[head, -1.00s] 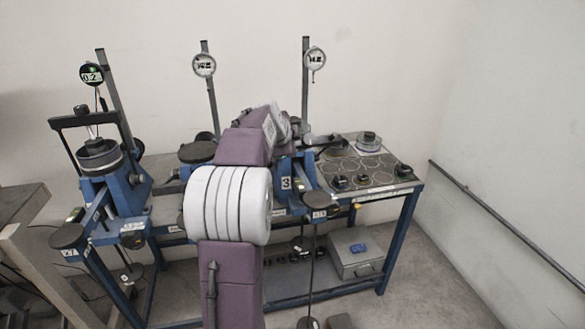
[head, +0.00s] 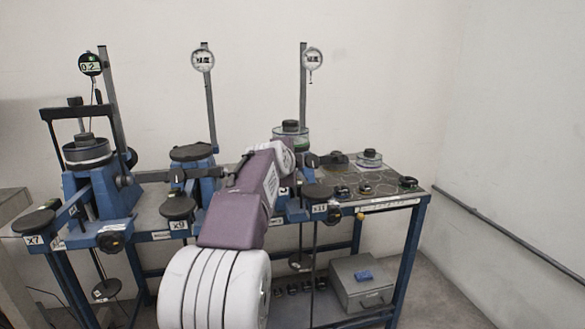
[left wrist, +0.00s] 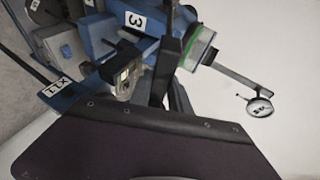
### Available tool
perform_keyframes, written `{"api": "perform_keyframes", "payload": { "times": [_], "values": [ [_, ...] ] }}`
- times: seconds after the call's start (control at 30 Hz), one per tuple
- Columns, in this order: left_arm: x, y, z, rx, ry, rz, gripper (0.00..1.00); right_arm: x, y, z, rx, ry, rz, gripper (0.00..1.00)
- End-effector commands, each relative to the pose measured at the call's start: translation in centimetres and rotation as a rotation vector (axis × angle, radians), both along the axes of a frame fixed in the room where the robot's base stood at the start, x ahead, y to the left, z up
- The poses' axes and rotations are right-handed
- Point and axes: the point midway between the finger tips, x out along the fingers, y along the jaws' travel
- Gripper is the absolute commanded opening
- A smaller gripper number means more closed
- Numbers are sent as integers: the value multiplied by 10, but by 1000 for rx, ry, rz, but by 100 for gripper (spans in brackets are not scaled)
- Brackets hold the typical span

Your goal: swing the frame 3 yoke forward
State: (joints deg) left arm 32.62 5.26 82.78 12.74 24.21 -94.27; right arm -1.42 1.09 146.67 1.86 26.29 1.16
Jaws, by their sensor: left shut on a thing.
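Frame 3 (left wrist: 100,22), blue with a white "3" label, stands at the right of the row in the head view, partly behind my purple left arm. A jar with a green band (head: 291,137) sits on it, also seen in the left wrist view (left wrist: 200,46). My left gripper (left wrist: 165,72) is at frame 3, shut on a dark bar that seems to be its yoke. The grip is small and dark, and most of the yoke is hidden behind my arm in the head view. My right gripper is not in view.
Two similar blue frames stand to the left, the far-left one (head: 103,190) with an upright dark yoke (head: 77,113). Dial gauges on posts rise behind. Several weights lie on the bench's right end (head: 385,186). A grey box (head: 362,284) sits on the lower shelf.

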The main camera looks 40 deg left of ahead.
Motion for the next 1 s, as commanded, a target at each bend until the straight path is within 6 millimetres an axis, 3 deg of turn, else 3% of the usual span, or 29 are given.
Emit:
{"api": "perform_keyframes", "payload": {
  "times": [0.27,0.3,0.37,0.67,1.0],
  "values": [
    [-1,1,3,7,-5,3,0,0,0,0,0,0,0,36],
    [-1,1,3,6,-5,3,34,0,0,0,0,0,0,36],
    [-1,1,3,6,-4,2,45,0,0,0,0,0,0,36],
    [-2,0,2,3,-2,1,45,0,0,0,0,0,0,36],
    [-57,-28,27,4,-5,3,45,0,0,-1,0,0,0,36]
  ]
}}
